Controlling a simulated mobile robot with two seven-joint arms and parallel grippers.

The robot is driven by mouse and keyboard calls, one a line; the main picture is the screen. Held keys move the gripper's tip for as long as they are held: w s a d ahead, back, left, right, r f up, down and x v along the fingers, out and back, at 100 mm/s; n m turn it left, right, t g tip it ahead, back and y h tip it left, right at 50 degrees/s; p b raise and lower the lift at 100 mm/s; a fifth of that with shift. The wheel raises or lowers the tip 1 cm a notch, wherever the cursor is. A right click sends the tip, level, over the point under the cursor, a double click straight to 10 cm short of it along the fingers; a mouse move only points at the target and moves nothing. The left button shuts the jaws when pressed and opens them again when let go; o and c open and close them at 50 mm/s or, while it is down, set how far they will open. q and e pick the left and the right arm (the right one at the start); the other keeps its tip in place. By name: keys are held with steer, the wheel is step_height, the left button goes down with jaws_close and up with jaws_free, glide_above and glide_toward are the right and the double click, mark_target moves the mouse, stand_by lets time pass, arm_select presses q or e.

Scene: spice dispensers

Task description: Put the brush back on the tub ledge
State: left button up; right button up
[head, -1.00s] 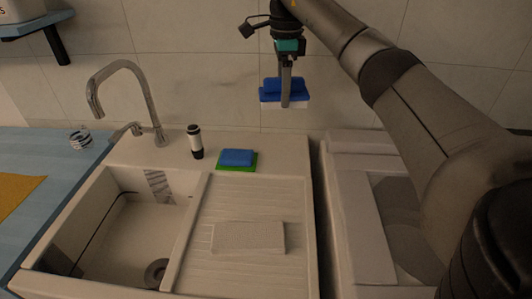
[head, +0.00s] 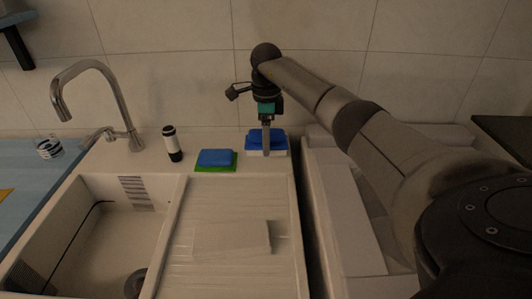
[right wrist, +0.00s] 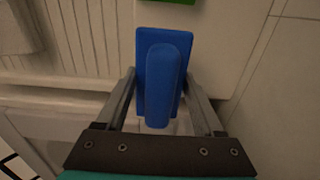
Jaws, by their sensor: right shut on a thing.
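The brush (head: 279,147), with a blue handle and back over white bristles, is upright at the rear ledge (head: 190,172) of the white sink tub, near its right end. My right gripper (head: 267,150) points down from above and is shut on the brush. In the right wrist view the two fingers (right wrist: 160,76) lie on both sides of the blue brush handle (right wrist: 163,85). The bristles look to be at or just above the ledge; I cannot tell whether they touch. My left gripper is not in view.
A blue sponge on a green base (head: 216,159) lies on the ledge just left of the brush. A black-and-white bottle (head: 172,144) and the tap (head: 100,90) stand further left. The tiled wall rises behind. A pale block (head: 232,239) lies on the drainboard.

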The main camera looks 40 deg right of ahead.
steer(key=shift+f+b, duration=0.3)
steer(key=shift+f, duration=1.75)
steer(key=shift+f, duration=0.15)
steer(key=o, duration=1.3)
steer(key=shift+r, duration=0.4)
step_height(320, 180, up, 12)
steer(key=shift+f+p, duration=0.25)
steer(key=shift+p, duration=0.8)
